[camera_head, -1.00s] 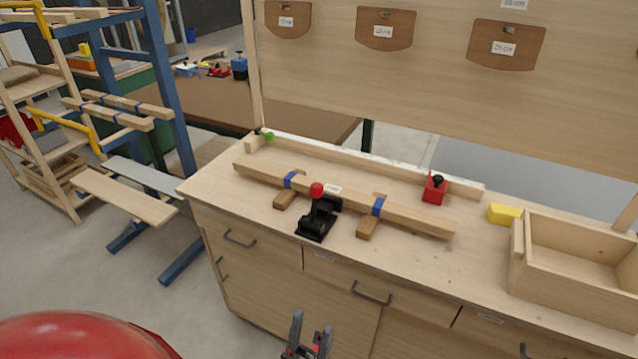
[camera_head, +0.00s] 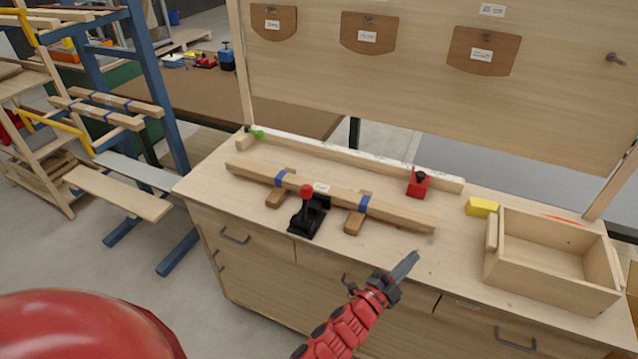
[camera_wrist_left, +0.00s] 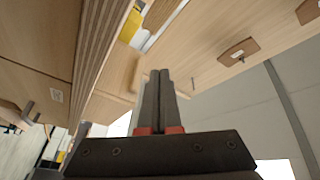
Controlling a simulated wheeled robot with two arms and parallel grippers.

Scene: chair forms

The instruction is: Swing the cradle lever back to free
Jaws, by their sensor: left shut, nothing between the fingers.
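The cradle lever is a black lever with a red knob (camera_head: 306,191) on a black base (camera_head: 306,222), standing upright at the front of the bench. My left gripper (camera_head: 408,266) is shut and empty, just in front of the bench's front edge, right of and nearer than the lever. In the left wrist view its fingers (camera_wrist_left: 158,98) are together, pointing up past the bench edge. My right gripper is not in view.
A red block with a black knob (camera_head: 418,183) and a yellow block (camera_head: 481,207) lie behind the bar. An open wooden box (camera_head: 555,285) stands at the right of the bench (camera_head: 455,262). Bench top around the lever's front is clear.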

